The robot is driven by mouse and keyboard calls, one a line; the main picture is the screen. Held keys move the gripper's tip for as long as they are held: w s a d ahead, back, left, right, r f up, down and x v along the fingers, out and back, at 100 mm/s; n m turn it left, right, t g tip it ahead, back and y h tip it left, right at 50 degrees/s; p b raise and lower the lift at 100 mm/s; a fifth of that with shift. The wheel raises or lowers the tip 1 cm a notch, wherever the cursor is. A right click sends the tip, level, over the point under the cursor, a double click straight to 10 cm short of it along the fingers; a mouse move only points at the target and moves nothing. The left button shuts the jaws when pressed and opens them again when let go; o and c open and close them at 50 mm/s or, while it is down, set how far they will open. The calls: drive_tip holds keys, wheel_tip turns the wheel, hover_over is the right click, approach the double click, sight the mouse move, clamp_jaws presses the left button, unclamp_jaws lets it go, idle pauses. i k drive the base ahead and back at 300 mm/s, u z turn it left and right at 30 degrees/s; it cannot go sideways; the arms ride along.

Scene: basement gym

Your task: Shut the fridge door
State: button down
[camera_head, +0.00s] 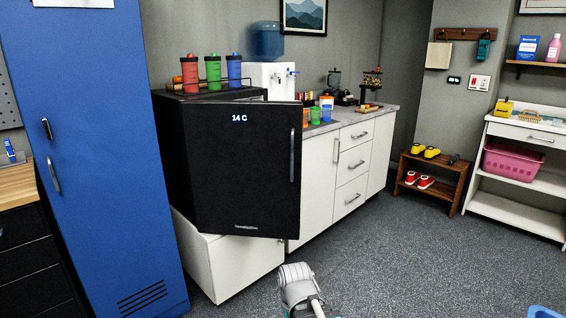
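The black fridge stands on a low white cabinet in the head view. Its door (238,175) shows a "14 C" display near the top and a vertical metal handle (292,156) near its right edge. The door appears ajar, with the handle edge standing out in front of the white counter unit. The hinge side seems to be at the left. The gap behind the door and the inside of the fridge are hidden. A grey and white part of my arm (296,287) rises at the bottom, below and apart from the door. My gripper is not in view.
A tall blue locker (100,150) stands close at the left of the fridge. A white counter unit (352,170) runs behind to the right. Three bottles (213,72) stand on the fridge top. Grey floor (400,260) at right is mostly clear.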

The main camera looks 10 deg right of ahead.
sight(245, 157)
drive_tip(key=k, duration=0.3)
drive_tip(key=z, duration=0.45)
drive_tip(key=i, duration=1.25)
drive_tip(key=u, duration=0.25)
